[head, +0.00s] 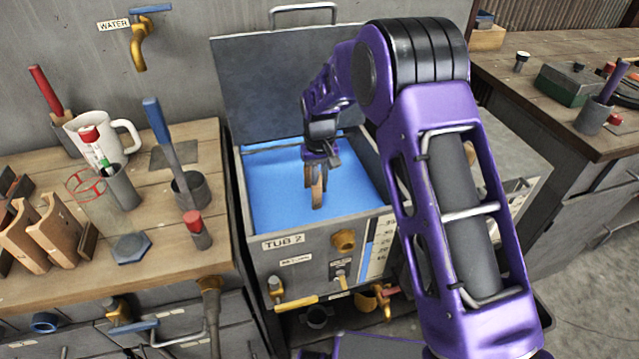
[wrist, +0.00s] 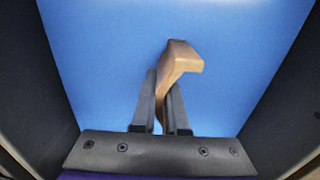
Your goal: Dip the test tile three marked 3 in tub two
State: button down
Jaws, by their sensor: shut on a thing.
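Tub two (head: 312,238), labelled "TUB 2", stands open with its lid raised at the back and bright blue liquid (head: 272,190) inside. My gripper (head: 317,181) points down inside the tub's opening, above the blue surface. It is shut on a tan, bent-ended tile (head: 317,198). In the wrist view my gripper (wrist: 162,98) has both fingers against the tile (wrist: 182,58), with the blue liquid behind it. No number shows on the tile, so I cannot read a 3. I cannot tell whether its lower end touches the liquid.
Similar tan pieces (head: 58,235) stand on the wooden bench at left, near a white mug (head: 103,133) and a blue-handled tool (head: 160,130) in a grey cup. A water tap (head: 139,45) is on the wall. Another bench (head: 545,60) stands at right.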

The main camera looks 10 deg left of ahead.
jog(key=shift+r+p, duration=2.05)
jog(key=shift+r, duration=1.1)
dwell(4.8)
